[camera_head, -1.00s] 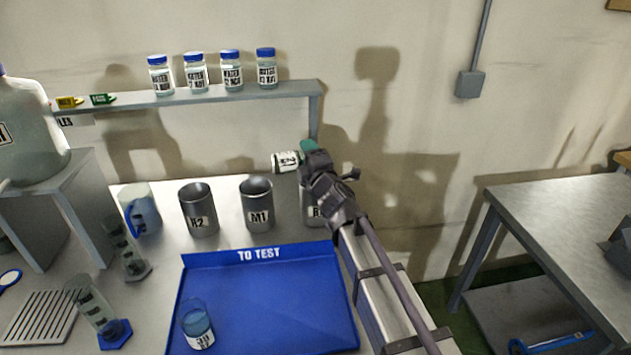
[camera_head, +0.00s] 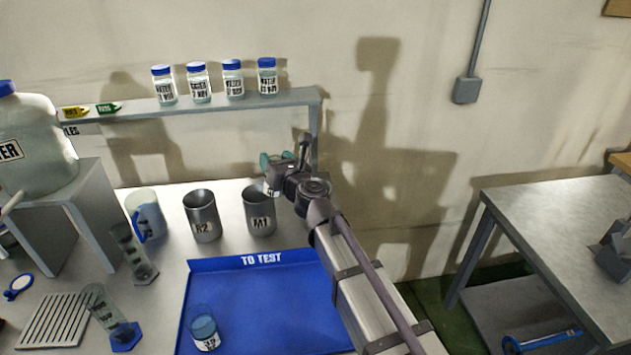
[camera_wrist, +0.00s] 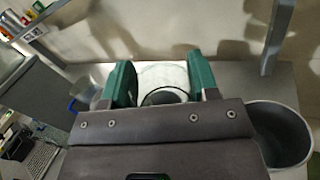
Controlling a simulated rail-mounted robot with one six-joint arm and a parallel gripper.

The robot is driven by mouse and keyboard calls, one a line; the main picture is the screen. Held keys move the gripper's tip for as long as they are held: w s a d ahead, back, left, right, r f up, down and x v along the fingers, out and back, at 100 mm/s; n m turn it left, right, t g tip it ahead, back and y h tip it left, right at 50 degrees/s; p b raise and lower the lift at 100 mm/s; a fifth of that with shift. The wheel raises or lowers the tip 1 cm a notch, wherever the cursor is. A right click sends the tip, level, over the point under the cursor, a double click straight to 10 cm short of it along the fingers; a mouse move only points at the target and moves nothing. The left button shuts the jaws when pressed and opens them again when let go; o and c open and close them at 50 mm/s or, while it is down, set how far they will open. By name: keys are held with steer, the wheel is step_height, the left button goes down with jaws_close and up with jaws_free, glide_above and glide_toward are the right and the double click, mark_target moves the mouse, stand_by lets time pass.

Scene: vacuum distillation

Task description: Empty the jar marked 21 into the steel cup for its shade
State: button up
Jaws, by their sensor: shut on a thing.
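My gripper (camera_head: 273,168) has green fingers and is shut on a small pale jar (camera_head: 270,188) by the back cups. Most of the jar is hidden by my wrist, and its label cannot be read. In the wrist view the whitish jar (camera_wrist: 165,75) sits between both fingers; its tilt is unclear. The steel cup marked M1 (camera_head: 261,222) stands just below and left of my gripper, with R2 (camera_head: 203,222) to its left. A steel cup (camera_wrist: 282,140) shows at the right of the wrist view; its mark is not visible.
The blue TO TEST tray (camera_head: 275,330) lies in front, holding a jar of blue liquid (camera_head: 204,330). A blue-handled jug (camera_head: 146,218) stands left of R2. A shelf (camera_head: 225,105) with several blue-capped water jars runs behind. My arm hides the bench right of M1.

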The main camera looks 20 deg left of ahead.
steer(key=shift+s+a+r+n+p, duration=0.25)
steer(key=shift+s+a+n+p, duration=0.15)
steer(key=shift+n+p, duration=0.2)
steer(key=shift+s+a+r+n, duration=0.1)
steer(key=shift+s+a+n, duration=0.25)
steer(key=shift+n, duration=0.25)
step_height(320, 180, up, 9)
steer(key=p, duration=0.9)
steer(key=shift+w+r+p, duration=0.1)
steer(key=shift+r+p, duration=0.05)
steer(key=shift+p, duration=0.15)
steer(key=s+d, duration=0.3)
steer(key=s, duration=0.4)
steer(key=s+d+r+p, duration=0.1)
steer(key=s+d, duration=0.3)
steer(key=s, duration=0.3)
steer(key=shift+s+d+r+p, duration=0.15)
steer(key=shift+r+p, duration=0.15)
